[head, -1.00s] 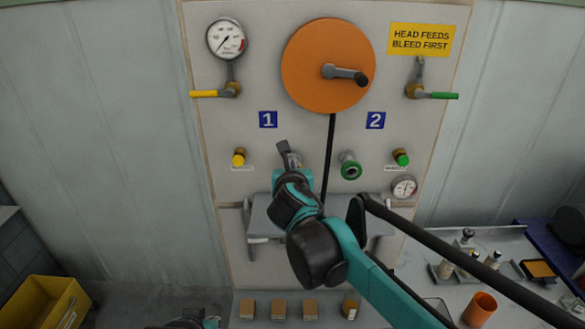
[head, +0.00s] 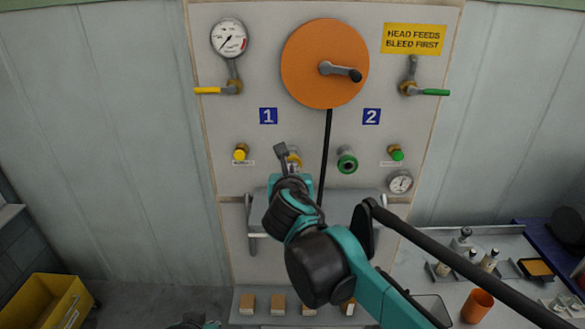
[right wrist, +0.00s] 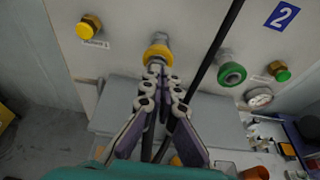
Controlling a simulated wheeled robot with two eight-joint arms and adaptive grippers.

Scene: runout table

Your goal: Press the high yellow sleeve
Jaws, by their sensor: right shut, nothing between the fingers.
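A yellow ring-shaped sleeve (head: 294,160) sits on a metal fitting on the upright panel, under the blue 1 sign. It is partly hidden by my right arm in the head view. In the right wrist view the sleeve (right wrist: 157,52) shows clearly around its fitting. My right gripper (right wrist: 160,70) is shut and empty, its fingertips at the sleeve's lower edge. I cannot tell whether they touch it. In the head view the right gripper (head: 292,174) is just below the sleeve.
A green sleeve (head: 347,160) is right of the black hose (head: 325,150). A yellow cap (head: 240,152) and green cap (head: 397,153) flank the fittings. A grey shelf (head: 258,208) juts out below. Gauges, lever valves and an orange disc (head: 325,62) are above.

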